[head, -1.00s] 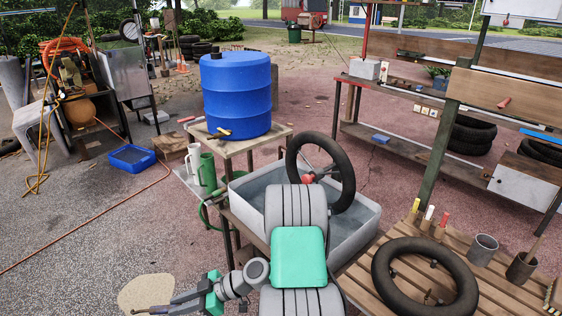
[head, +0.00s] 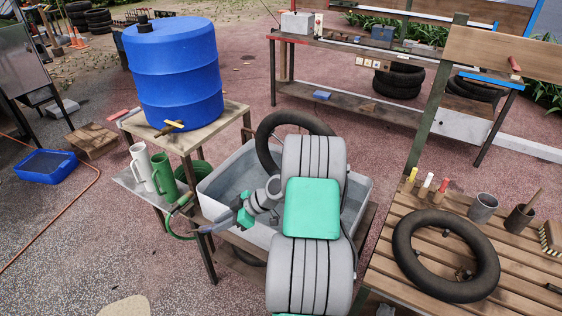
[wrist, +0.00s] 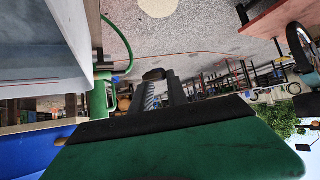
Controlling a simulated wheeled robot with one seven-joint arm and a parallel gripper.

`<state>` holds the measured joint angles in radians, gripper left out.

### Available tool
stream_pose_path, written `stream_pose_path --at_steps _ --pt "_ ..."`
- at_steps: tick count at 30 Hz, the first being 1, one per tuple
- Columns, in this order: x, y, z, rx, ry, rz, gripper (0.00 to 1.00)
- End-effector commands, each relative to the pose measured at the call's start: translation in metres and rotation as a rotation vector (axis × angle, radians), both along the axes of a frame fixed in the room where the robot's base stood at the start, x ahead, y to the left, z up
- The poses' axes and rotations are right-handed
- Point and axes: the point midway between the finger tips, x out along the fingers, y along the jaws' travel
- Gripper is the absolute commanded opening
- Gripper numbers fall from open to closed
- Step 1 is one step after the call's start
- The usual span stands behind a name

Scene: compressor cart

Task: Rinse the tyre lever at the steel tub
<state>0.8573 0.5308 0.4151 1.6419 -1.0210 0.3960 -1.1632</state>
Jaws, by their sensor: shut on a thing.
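The steel tub (head: 360,190) is a grey open basin on a low stand in the middle of the head view, partly hidden by my arm. A grey wall at the left of the wrist view (wrist: 45,45) appears to be its side. My gripper (head: 212,227) is by the tub's near left corner, its fingers pointing left, outside the rim. It is shut on the tyre lever, a thin metallic piece seen between the dark fingers in the wrist view (wrist: 149,95). Most of the lever is hidden, and its far end is hard to make out.
A blue barrel (head: 175,75) with a tap stands on a wooden table behind left. A white jug (head: 142,166), a green jug (head: 164,175) and a green hose (head: 168,222) are near my gripper. A tyre (head: 268,140) leans in the tub. A slatted bench (head: 400,285) holds another tyre (head: 407,262).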

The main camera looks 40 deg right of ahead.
Motion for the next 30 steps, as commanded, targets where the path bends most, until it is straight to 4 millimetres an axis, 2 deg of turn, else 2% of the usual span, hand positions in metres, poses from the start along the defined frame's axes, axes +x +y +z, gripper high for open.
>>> stream_pose_path --at_steps 1,6,9,12,15,19,30 --pt "0.005 -0.034 0.011 -0.044 0.027 -0.05 0.0" --pt "0.009 -0.142 0.044 -0.156 0.176 -0.264 0.0" --pt "0.005 -0.194 0.066 -0.196 0.265 -0.392 0.0" --pt "-0.001 -0.23 0.086 -0.214 0.333 -0.491 0.0" --pt "-0.005 -0.249 0.097 -0.221 0.374 -0.548 0.0" --pt "-0.007 -0.255 0.097 -0.22 0.391 -0.57 0.0" --pt "-0.006 -0.254 0.057 -0.221 0.388 -0.566 0.0"
